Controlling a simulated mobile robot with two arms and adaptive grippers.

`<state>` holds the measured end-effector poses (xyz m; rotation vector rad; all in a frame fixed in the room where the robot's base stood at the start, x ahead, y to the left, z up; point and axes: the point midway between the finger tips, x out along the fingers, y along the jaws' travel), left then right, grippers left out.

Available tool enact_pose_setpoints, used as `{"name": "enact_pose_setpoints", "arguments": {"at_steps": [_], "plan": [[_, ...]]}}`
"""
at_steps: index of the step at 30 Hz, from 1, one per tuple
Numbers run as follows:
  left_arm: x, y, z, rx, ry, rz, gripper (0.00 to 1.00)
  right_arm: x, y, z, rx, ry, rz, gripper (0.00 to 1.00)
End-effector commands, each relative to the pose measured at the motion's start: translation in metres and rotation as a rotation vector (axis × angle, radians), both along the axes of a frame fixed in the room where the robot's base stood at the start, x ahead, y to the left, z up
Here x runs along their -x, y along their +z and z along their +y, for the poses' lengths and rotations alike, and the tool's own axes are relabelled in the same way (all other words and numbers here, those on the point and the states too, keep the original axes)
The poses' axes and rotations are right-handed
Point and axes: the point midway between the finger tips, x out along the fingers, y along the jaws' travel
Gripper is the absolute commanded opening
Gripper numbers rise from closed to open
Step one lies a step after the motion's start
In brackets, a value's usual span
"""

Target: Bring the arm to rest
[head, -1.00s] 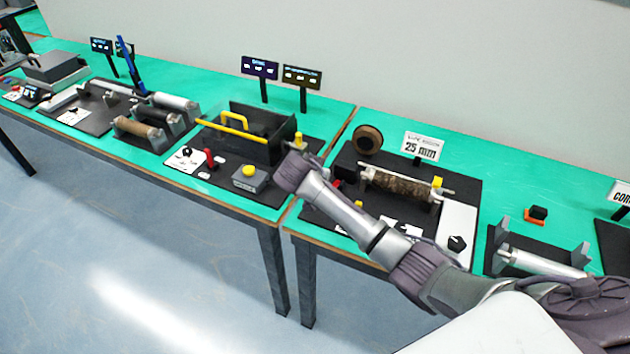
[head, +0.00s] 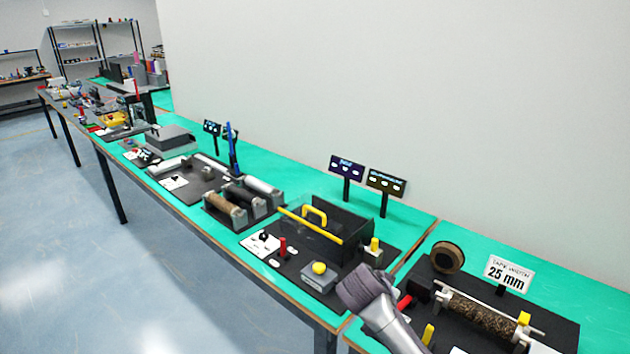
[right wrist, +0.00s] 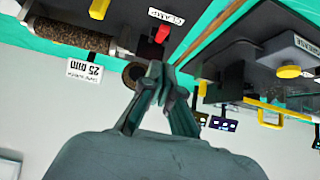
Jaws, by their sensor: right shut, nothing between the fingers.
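My right arm (head: 378,310) reaches in from the bottom of the head view. Its wrist hangs in front of the gap between the machine with the yellow handle and the roller station; the fingers are hidden there. In the right wrist view my right gripper (right wrist: 158,72) is shut, with nothing between the fingertips. That view is upside down. My left gripper is in neither view.
The roller station (head: 482,315) with a brown roll and a 25 mm sign (head: 507,273) is right of my wrist. The yellow-handled machine (head: 335,218) and its yellow button (head: 319,268) are left. Open floor (head: 100,270) lies left of the tables.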

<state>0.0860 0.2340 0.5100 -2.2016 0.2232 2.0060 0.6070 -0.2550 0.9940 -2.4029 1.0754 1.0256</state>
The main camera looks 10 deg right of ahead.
Motion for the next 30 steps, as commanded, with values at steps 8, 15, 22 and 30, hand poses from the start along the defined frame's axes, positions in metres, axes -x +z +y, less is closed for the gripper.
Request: {"name": "enact_pose_setpoints", "arguments": {"at_steps": [8,15,22,30], "plan": [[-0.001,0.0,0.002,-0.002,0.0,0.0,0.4,0.123,-0.074,0.038,-0.101,0.354,0.254,0.0],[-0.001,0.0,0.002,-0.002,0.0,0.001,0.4,0.232,-0.088,0.051,-0.149,0.662,0.384,0.0],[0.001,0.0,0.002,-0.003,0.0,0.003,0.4,0.289,-0.079,0.052,-0.149,0.824,0.427,0.0],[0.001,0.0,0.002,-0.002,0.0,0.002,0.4,0.336,-0.063,0.05,-0.135,0.957,0.457,0.0]]}}
